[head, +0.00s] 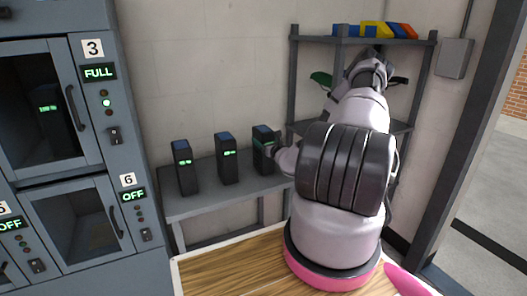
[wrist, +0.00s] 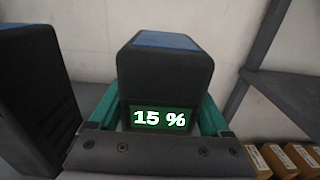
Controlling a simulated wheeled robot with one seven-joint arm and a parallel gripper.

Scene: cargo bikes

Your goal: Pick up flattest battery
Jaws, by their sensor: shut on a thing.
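Three black batteries with blue tops and green displays stand in a row on a grey bench (head: 215,197): the left battery (head: 186,168), the middle battery (head: 227,158) and the right battery (head: 263,150). My gripper (head: 270,149) is shut on the right battery, with its jaws on either side. In the wrist view my gripper's green fingers (wrist: 160,120) flank this battery (wrist: 165,72), whose display reads 15 %. It is upright; I cannot tell whether it touches the bench. The neighbouring battery (wrist: 35,95) is at the left. The other displays are too small to read.
At the left is a locker cabinet with a bay marked 3 FULL (head: 98,72), its door shut on a lit battery, and a bay marked 6 OFF (head: 133,195). A grey shelf rack (head: 295,75) with coloured boxes stands right. A wooden surface (head: 230,268) lies in front.

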